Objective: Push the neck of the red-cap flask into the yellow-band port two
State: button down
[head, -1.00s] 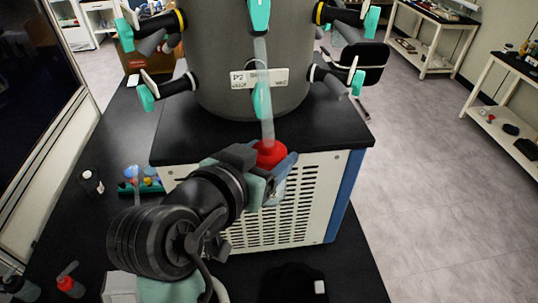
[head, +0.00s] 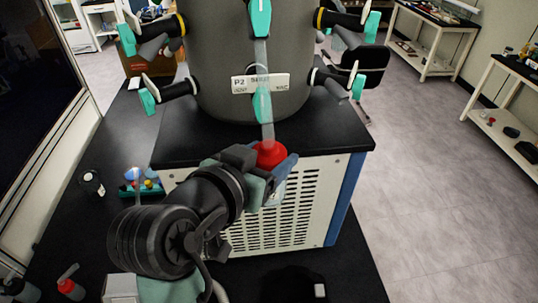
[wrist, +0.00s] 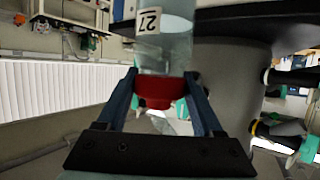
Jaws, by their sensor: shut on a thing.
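The red-cap flask shows its red cap (head: 270,153) in front of the grey drum in the head view, with a clear glass neck (head: 267,130) rising from it. My gripper (head: 268,175) is shut on it from below. In the wrist view the red cap (wrist: 158,90) sits between the two fingers of my gripper (wrist: 160,80), and the clear glass body (wrist: 165,50) carries a label. Yellow bands mark an upper left port (head: 181,20) and an upper right port (head: 318,14). The neck overlaps a lower front teal valve (head: 262,103); I cannot tell whether they touch.
The grey drum (head: 225,65) stands on a black-topped cabinet (head: 190,140). Other teal-handled ports (head: 149,102) ring it. A small rack (head: 142,187) and bottles stand on the black bench at left. Open floor lies at right.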

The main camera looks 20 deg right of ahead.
aim_at(267, 137)
jog(key=shift+w+d+r+p, duration=0.25)
jog(key=shift+w+r+p, duration=0.5)
jog(key=shift+w+r, duration=0.45)
dwell(1.1)
grip_release()
jog(key=shift+s, duration=0.1)
jog(key=shift+f, duration=0.15)
jog(key=shift+s+a+b, duration=0.3)
jog(key=shift+a+b, duration=0.05)
jog(key=b+v, duration=0.4)
jog(key=v, duration=0.8)
jog(key=shift+s, duration=0.1)
jog(key=p+v, duration=0.3)
jog(key=v, duration=0.4)
